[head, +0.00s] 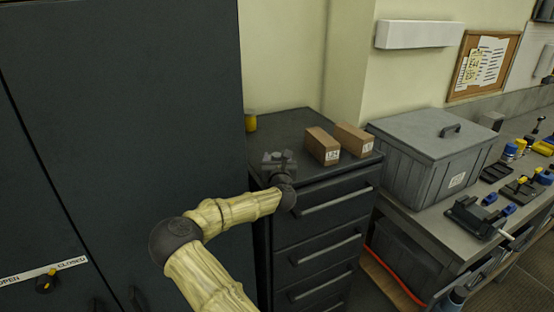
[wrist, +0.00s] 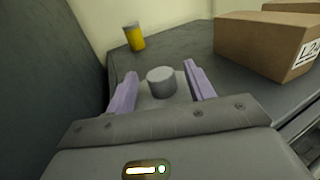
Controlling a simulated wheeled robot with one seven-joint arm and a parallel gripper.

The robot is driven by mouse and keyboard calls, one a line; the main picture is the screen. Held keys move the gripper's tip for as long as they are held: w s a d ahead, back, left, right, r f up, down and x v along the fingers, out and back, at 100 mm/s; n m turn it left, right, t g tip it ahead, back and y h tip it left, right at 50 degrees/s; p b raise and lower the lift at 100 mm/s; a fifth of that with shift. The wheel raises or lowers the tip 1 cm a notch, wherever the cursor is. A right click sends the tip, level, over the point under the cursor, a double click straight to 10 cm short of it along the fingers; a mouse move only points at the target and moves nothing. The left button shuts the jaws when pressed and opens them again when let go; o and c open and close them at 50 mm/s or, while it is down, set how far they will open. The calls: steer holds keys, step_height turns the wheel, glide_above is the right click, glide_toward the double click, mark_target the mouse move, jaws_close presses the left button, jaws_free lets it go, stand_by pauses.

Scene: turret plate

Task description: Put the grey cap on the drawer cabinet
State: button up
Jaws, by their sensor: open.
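The drawer cabinet (head: 325,230) is dark grey and stands in the middle of the head view, with its top also in the wrist view (wrist: 190,65). The grey cap (wrist: 161,81) is a short round cylinder standing upright on the cabinet top in the wrist view. My gripper (wrist: 159,82) is open, with one lilac finger on each side of the cap in the picture. I cannot tell whether the fingers touch it. In the head view my gripper (head: 279,160) is over the left front part of the cabinet top; the cap is not clearly distinguishable there.
Two brown boxes (head: 322,146) (head: 354,138) stand right of my gripper on the cabinet top. A yellow can (head: 251,121) stands at the back left. A tall dark cabinet (head: 120,120) rises on the left. A grey lidded bin (head: 430,160) sits on the bench at right.

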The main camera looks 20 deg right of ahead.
steer(key=shift+r, duration=0.1)
steer(key=shift+r, duration=0.1)
steer(key=b+v, duration=0.4)
steer(key=v, duration=0.8)
stand_by(0.3)
